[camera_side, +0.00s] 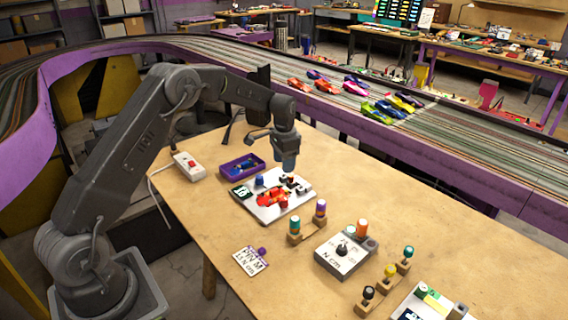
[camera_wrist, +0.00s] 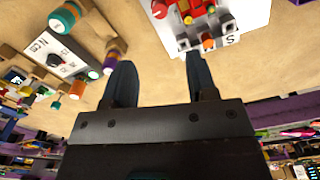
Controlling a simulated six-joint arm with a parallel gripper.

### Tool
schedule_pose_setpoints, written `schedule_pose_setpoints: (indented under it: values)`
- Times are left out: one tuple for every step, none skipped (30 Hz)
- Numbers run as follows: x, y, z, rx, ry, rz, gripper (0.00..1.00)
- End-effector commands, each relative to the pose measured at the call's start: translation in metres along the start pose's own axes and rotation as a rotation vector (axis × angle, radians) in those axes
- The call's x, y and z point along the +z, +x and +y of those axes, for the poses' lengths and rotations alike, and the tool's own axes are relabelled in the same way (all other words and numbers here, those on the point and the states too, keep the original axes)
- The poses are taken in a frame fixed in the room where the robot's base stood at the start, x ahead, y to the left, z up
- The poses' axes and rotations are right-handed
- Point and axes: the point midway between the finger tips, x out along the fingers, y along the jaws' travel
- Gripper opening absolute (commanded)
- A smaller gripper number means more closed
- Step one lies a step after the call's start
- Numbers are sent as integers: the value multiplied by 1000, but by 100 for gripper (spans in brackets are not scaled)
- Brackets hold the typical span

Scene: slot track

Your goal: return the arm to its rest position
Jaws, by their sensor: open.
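My gripper (camera_side: 287,165) hangs above the wooden table, over the far edge of a white board with a red car on it. In the wrist view, the two dark fingers of my gripper (camera_wrist: 160,78) stand wide apart with only bare table between them, so it is open and empty. The white board (camera_side: 268,213) lies on the table, and the red car (camera_side: 271,198) sits on it. Part of the board (camera_wrist: 250,15) and red car parts (camera_wrist: 190,8) show at the top of the wrist view. Whether the fingers touch anything is not clear.
A purple tray (camera_side: 233,172), a power strip (camera_side: 189,167), a wooden block with colored-capped drivers (camera_side: 307,232) and a torque gauge box (camera_side: 340,257) stand around the board. The purple-walled slot track (camera_side: 440,170) runs behind the table.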

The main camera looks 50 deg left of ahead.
Motion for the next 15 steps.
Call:
schedule_pose_setpoints:
  values:
    - [0, -1, 0, -1, 0, 1, 52]
    - [0, -3, 1, -2, -1, 3, 52]
    - [1, -8, 4, -4, -3, 7, 52]
    - [2, -13, 6, -7, -5, 12, 52]
    - [2, -21, 9, -11, -8, 18, 52]
    - [5, -32, 15, -17, -12, 28, 52]
    - [7, -42, 20, -22, -18, 38, 52]
    - [10, -54, 26, -28, -24, 48, 52]
    - [15, -70, 35, -35, -32, 64, 52]
    - [20, -82, 42, -41, -39, 75, 52]
    - [25, -93, 50, -46, -46, 87, 52]
    - [32, -108, 60, -52, -57, 103, 52]
    - [38, -118, 68, -57, -64, 115, 52]
    - [45, -128, 76, -61, -71, 127, 52]
    - [54, -140, 86, -67, -82, 145, 52]
